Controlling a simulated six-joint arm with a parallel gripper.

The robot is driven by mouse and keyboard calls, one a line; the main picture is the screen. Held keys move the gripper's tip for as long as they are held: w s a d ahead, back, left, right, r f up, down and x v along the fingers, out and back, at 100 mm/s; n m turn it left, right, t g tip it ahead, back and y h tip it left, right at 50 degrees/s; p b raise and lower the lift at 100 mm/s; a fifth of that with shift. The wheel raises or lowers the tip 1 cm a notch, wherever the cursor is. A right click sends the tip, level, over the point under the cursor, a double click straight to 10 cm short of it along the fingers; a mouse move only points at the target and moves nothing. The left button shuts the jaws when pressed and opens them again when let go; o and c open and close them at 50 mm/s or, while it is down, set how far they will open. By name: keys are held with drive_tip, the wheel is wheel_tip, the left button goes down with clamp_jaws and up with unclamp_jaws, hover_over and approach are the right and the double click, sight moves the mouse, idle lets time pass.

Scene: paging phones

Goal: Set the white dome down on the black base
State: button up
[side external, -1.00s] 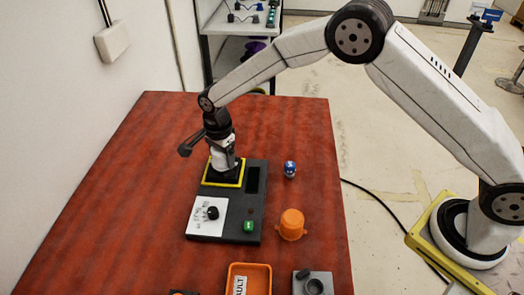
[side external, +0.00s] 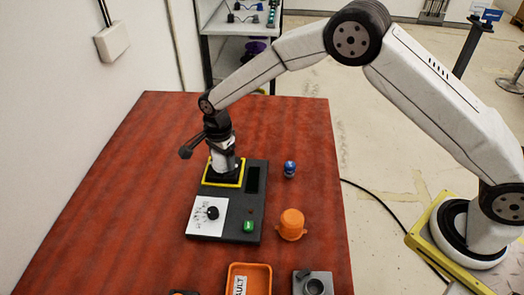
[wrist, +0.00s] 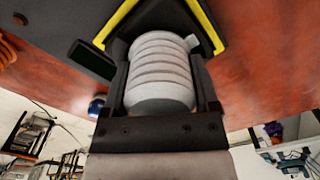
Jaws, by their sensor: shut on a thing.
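The white dome (wrist: 160,75) shows in the wrist view as a pale, ribbed, rounded body between my dark fingers. My gripper (wrist: 162,88) is shut on it. In the side view my gripper (side external: 223,172) points down at the yellow-edged square (side external: 239,184) at the far end of a dark panel, which seems to hold the black base; the dome is mostly hidden there by my fingers. The yellow edging (wrist: 121,22) frames the dome's far end in the wrist view. I cannot tell whether the dome touches the base.
The panel also carries a white plate with a black knob (side external: 212,213), a green button (side external: 248,226) and a dark slot (side external: 252,180). A blue object (side external: 290,169), an orange cup (side external: 291,224), an orange tray (side external: 267,268) and a grey block (side external: 326,276) stand nearby. The table's left side is clear.

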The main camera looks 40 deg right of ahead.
drive_tip(key=shift+r, duration=0.2)
idle(0.3)
drive_tip(key=o, duration=1.1)
drive_tip(key=shift+r, duration=3.25)
